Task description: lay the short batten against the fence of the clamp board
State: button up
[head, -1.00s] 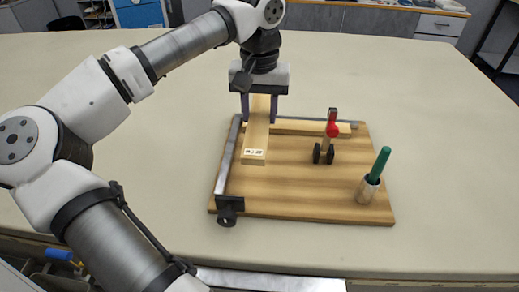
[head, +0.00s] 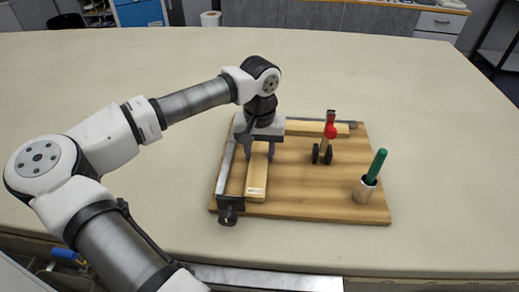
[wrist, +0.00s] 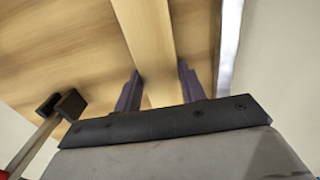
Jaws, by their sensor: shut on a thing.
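The short batten, a pale wooden strip with a printed label on its near end (head: 257,180), is between the fingers of my gripper (head: 259,153). In the wrist view the two dark fingers (wrist: 160,88) stand on either side of the batten (wrist: 147,40). The batten lies low over the clamp board (head: 305,203), roughly along the left metal fence (head: 226,172). A strip of board shows between the batten and the fence (wrist: 230,45). I cannot tell whether the batten touches the board. My gripper hides its far end in the head view.
Another pale batten (head: 305,128) lies along the board's back edge. A red-handled toggle clamp (head: 328,135) stands right of the gripper. The table (head: 445,160) around the board is clear.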

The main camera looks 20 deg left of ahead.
aim_at(260, 154)
jog(key=shift+f, duration=0.1)
jog(key=o, duration=0.6)
jog(key=shift+f, duration=0.1)
jog(key=o, duration=0.4)
jog(key=shift+o, duration=0.2)
notch_tip(260, 154, up, 12)
jog(key=b, duration=0.2)
jog(key=shift+r, duration=0.25)
